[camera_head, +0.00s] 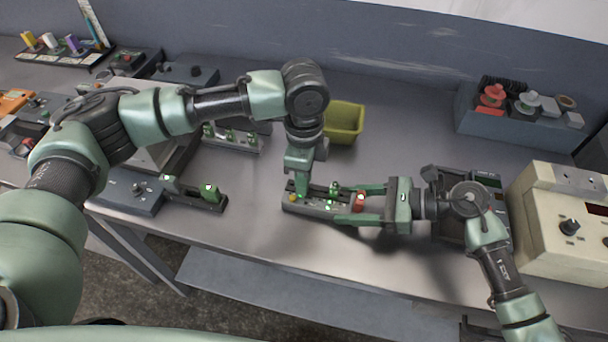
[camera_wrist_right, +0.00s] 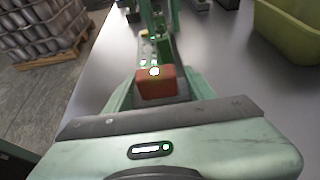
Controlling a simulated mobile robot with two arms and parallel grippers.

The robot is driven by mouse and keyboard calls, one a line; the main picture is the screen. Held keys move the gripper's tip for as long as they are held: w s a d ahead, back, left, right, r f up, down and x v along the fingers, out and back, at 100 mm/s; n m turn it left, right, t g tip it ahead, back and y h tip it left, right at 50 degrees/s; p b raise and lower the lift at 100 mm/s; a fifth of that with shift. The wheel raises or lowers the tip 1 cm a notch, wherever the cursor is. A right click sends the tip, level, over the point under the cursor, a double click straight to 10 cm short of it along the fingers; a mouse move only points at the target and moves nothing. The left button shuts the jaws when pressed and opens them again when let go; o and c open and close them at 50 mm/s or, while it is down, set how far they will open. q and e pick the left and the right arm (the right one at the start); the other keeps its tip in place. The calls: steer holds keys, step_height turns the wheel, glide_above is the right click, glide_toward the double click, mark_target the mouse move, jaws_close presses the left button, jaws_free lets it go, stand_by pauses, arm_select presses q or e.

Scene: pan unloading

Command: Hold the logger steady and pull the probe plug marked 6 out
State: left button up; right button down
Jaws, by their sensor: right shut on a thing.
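The logger (camera_head: 318,210) is a long grey case lying on the table with a row of small coloured plugs on top. My right gripper (camera_head: 340,204) reaches in from the right, with one finger along each long side of the logger, shut on its right end. An orange-red block (camera_head: 360,203) sits between its fingers; it also shows in the right wrist view (camera_wrist_right: 156,86). My left gripper (camera_head: 301,192) points down at the logger's left part, beside a yellow plug (camera_head: 292,198). Its fingertips and anything between them are hidden. I cannot read the number 6.
A yellow-green bin (camera_head: 344,120) stands behind the logger. A dark device (camera_head: 484,180) and a beige instrument (camera_head: 562,225) stand to the right. Another small rack (camera_head: 212,199) lies to the left. The table's front edge is close in front of the logger.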

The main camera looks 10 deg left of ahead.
arm_select(q)
jaws_close()
steer(key=shift+r, duration=0.85)
stand_by(0.3)
steer(key=shift+r, duration=1.15)
arm_select(e)
steer(key=shift+c, duration=2.2)
jaws_free()
